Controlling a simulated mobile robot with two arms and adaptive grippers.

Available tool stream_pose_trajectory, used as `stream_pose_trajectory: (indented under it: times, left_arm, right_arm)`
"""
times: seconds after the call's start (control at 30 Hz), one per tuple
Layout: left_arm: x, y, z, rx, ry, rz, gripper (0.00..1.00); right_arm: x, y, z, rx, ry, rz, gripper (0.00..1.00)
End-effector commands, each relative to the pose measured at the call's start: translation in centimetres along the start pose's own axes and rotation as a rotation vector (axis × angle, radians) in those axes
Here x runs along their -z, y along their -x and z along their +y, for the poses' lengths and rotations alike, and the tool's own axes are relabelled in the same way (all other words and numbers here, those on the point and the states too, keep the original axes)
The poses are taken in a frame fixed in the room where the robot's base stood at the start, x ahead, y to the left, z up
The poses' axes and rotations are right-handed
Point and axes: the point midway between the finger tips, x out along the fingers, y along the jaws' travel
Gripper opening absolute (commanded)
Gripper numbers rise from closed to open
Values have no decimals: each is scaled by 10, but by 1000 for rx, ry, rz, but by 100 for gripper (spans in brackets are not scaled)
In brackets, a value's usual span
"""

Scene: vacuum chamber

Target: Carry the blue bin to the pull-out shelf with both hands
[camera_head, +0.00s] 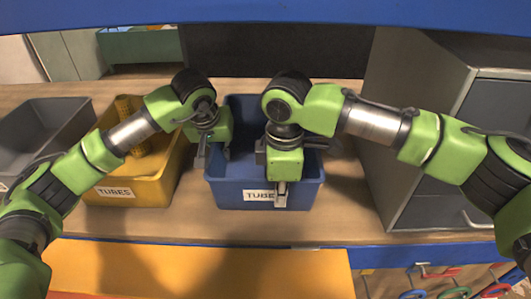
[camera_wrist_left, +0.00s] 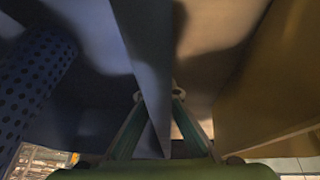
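The blue bin (camera_head: 232,190), labelled TUBES, stands upright on the wooden bench top. My left gripper (camera_head: 214,153) points down at the bin's left wall, with one finger outside and one inside. In the left wrist view the blue wall (camera_wrist_left: 145,60) passes between my left fingers (camera_wrist_left: 158,95), which look apart. My right gripper (camera_head: 282,190) points down at the front wall, with one finger in front of the label; its other finger is hidden. An orange flat surface (camera_head: 220,272) lies below the bench front; I cannot tell whether it is the pull-out shelf.
A yellow bin (camera_head: 150,193) labelled TUBES stands close on the left and holds a yellow perforated part (camera_head: 128,112). A grey bin (camera_head: 65,112) is further left. A grey drawer cabinet (camera_head: 415,150) stands on the right. The bench has a blue front edge (camera_head: 375,258).

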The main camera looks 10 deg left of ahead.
Motion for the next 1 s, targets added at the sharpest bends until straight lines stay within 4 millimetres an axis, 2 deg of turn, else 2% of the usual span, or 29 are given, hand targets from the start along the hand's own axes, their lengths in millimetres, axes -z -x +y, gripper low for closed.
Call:
stream_pose_trajectory:
  times: [0.27,0.6,1.0]
  left_arm:
    - [7,16,1,-1,0,4,0]
    - [19,43,3,-1,0,4,0]
    - [20,47,4,-1,0,4,0]
  right_arm:
    - [0,16,2,-2,-1,-1,0]
    - [0,46,4,-2,-1,-1,0]
    - [-1,50,4,-2,-1,-2,0]
